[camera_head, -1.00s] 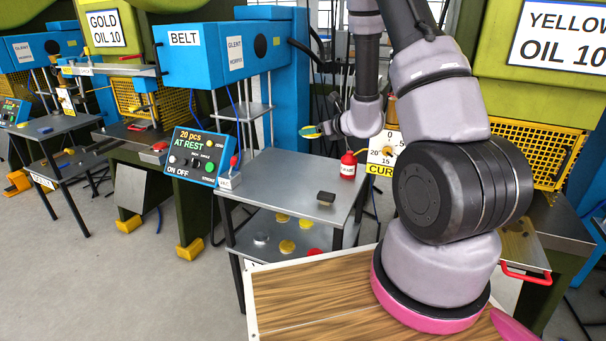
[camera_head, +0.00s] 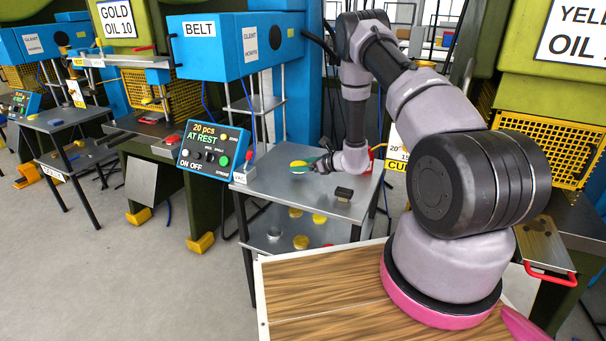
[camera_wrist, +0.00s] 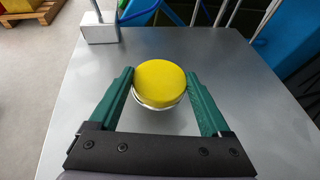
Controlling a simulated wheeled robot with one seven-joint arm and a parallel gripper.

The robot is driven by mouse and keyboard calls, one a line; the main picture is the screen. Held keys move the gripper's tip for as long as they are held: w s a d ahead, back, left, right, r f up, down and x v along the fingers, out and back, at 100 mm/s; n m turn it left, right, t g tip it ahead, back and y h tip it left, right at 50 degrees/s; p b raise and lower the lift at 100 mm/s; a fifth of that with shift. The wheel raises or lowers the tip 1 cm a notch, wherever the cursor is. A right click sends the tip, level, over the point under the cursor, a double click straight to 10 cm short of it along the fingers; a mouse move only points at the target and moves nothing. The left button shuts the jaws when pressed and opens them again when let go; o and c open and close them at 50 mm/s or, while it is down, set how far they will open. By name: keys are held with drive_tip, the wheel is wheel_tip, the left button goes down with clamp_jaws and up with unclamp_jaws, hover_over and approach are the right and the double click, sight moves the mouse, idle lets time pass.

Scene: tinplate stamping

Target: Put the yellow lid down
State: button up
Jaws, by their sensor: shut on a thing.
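The yellow lid (camera_wrist: 160,82) is a round disc with a pale metal rim below. It sits between the two green fingers of my gripper (camera_wrist: 160,90), which is shut on it. In the head view, the yellow lid (camera_head: 298,164) and my gripper (camera_head: 300,168) show over the grey top of the metal table (camera_head: 275,190). In the wrist view, the lid is over bare tabletop (camera_wrist: 90,110). I cannot tell whether the lid touches the top.
A grey box (camera_wrist: 99,28) stands at the tabletop's edge. Several lids, including a yellow one (camera_head: 319,218), lie on the lower shelf. A control panel (camera_head: 211,147) stands at left. Most of the top is clear.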

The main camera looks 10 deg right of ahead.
sight(303, 178)
drive_tip(key=shift+f, duration=1.75)
drive_tip(key=shift+f, duration=0.15)
drive_tip(key=o, duration=1.2)
drive_tip(key=shift+o, duration=0.2)
